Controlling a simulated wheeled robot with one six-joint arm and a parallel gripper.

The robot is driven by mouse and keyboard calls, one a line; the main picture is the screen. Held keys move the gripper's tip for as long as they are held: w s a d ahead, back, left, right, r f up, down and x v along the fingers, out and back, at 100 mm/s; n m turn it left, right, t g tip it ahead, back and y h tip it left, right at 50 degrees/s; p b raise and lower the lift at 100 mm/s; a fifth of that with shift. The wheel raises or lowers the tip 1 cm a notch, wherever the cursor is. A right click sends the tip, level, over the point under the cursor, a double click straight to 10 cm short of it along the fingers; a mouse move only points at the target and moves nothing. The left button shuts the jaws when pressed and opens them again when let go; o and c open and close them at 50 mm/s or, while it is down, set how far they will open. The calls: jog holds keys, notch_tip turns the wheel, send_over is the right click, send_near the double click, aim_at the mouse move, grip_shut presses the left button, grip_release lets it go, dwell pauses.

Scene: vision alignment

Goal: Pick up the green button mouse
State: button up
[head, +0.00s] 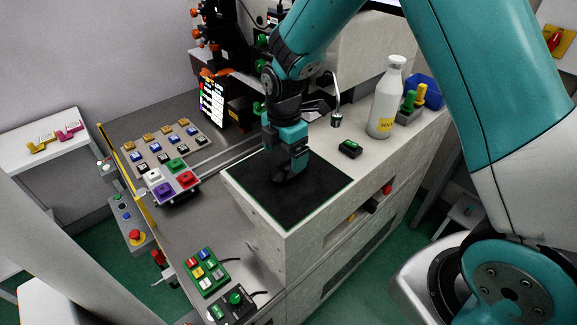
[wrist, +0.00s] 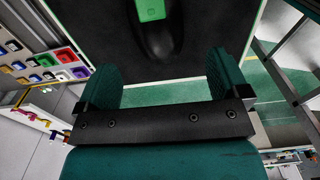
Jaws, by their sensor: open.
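In the wrist view, a black mouse (wrist: 158,42) with a green button (wrist: 151,9) lies on a black mat (wrist: 95,35). It sits beyond and between my two spread fingers. My gripper (wrist: 163,62) is open, with nothing held between the fingers. In the head view, my gripper (head: 298,160) points down over the black mat (head: 322,188). The mouse is mostly hidden there by my gripper; a dark rounded shape shows just below the fingers. I cannot tell the exact height of the fingers above the mat.
A small black box with a green button (head: 350,148) lies right of the mat. A white bottle (head: 386,98) and a blue bin (head: 428,92) stand behind it. A colored button panel (head: 170,185) is left. Control boxes (head: 206,272) stand lower in front. The mat around the mouse is clear.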

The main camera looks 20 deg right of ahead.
aim_at(283, 167)
jog(key=shift+a+f+p, duration=0.15)
jog(key=shift+f+p, duration=0.5)
jog(key=shift+f, duration=0.8)
jog(key=shift+a+f+p, duration=0.1)
jog(key=shift+f+p, duration=0.55)
jog(key=shift+f, duration=0.8)
jog(key=c, duration=1)
